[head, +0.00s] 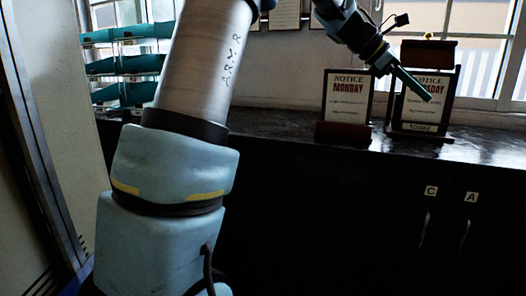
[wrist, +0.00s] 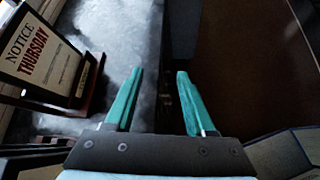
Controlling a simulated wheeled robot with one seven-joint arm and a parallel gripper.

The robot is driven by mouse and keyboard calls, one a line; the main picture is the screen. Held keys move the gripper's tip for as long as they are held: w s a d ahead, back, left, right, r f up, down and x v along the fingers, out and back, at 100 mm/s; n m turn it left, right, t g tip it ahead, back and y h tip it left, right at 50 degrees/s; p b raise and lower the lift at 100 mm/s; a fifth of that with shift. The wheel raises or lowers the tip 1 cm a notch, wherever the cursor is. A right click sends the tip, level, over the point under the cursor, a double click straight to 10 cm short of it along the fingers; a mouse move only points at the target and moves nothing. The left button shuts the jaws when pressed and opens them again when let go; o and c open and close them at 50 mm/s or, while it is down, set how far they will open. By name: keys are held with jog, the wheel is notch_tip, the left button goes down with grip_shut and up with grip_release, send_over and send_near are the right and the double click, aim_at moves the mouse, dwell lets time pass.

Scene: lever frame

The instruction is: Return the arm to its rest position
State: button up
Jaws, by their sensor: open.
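My arm rises large through the left and middle of the head view and reaches over to the upper right. My gripper (head: 428,98) points down to the right, in front of a framed notice (head: 425,115) in that view. In the wrist view my gripper (wrist: 160,72) has its two teal fingers apart with nothing between them. It hangs over the counter's front edge there. The framed notice, reading THURSDAY, shows at the left of the wrist view (wrist: 42,50), apart from the fingers.
A second notice reading MONDAY (head: 347,98) stands left of the first on the dark counter (head: 275,121). Teal stacked trays (head: 124,66) stand at the left. Dark cabinet doors with handles labelled C (head: 424,228) and A (head: 465,232) lie below. A window is behind.

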jog(key=w+a+f+m+t+y, duration=0.1)
jog(key=a+f+m+t+y, duration=0.15)
jog(key=a+f, duration=0.65)
jog(key=w+a+f+m+t+y, duration=0.1)
jog(key=a+f+m+y, duration=0.15)
jog(key=a+f, duration=0.6)
jog(key=s+a+f+m+y, duration=0.1)
jog(key=s+a+f+m, duration=0.2)
jog(key=a, duration=0.5)
jog(key=s+a+f+m+y, duration=0.2)
jog(key=s+a, duration=0.3)
jog(key=a, duration=0.3)
jog(key=s+a+f+m+y, duration=0.2)
jog(key=s+a+f+m, duration=0.1)
jog(key=a, duration=0.6)
notch_tip(320, 180, down, 2)
jog(key=shift+s+m, duration=0.4)
jog(key=shift+s, duration=0.15)
jog(key=shift+a, duration=0.1)
